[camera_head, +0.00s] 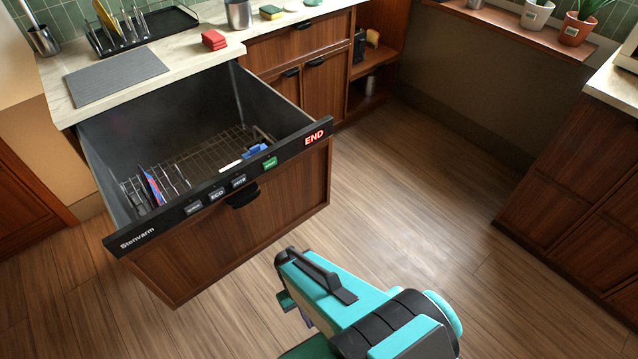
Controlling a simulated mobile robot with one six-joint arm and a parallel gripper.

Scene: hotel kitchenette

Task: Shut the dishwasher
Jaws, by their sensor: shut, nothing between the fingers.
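The dishwasher (225,235) is a drawer type with a wood front, pulled well out from under the counter. Its dark top strip carries several buttons, one lit green, and a red "END" display. The wire rack (200,160) inside holds a few items, among them a blue-and-red one and a blue-and-white one. A dark handle (242,195) is at the middle of the front. My gripper (292,288), teal and black, is shut and empty. It is in front of the drawer, apart from it, over the floor. Its fingertips are partly hidden by its own body.
Wooden cabinets (570,200) stand at the right. The wood floor (420,190) between is clear.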

